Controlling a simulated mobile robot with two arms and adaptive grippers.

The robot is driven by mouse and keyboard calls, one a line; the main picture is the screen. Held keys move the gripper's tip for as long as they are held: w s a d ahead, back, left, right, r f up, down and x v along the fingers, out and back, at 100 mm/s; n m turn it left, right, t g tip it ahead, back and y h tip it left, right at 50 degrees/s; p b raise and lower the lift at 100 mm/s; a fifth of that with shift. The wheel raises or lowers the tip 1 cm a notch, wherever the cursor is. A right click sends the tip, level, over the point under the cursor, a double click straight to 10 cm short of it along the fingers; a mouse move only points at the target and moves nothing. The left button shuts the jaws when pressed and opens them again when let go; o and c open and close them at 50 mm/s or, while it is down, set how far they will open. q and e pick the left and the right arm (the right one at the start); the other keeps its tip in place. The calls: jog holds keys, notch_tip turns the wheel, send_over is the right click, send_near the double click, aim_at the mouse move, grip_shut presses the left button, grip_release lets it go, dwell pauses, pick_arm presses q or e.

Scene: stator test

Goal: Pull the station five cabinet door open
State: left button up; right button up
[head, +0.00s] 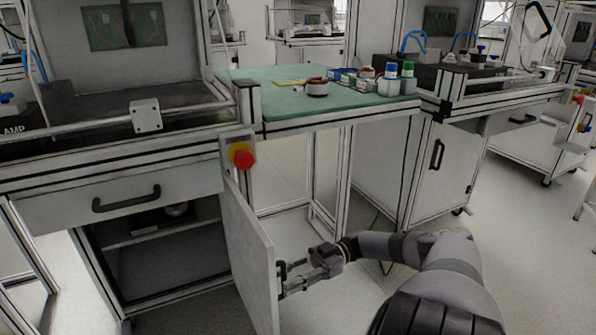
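The cabinet door (248,250) at the left workstation stands swung open, seen at a steep angle. Behind it the cabinet interior (165,265) is exposed, with a shelf (160,232) holding a dark object. My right gripper (286,279) is at the outer face of the door, low down near its free edge, where the handle would be. The handle is mostly hidden by the fingers, and I cannot tell whether they are closed on it. My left gripper is out of view. I cannot read a station number.
A drawer with a black handle (126,198) sits above the opening. A red emergency button (241,155) juts out above the door. A green-topped table (340,100) holds small parts and bottles. Another closed cabinet door (443,165) stands right. The floor around my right arm is clear.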

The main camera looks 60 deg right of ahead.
jog(key=v, duration=0.6)
dwell(0.7)
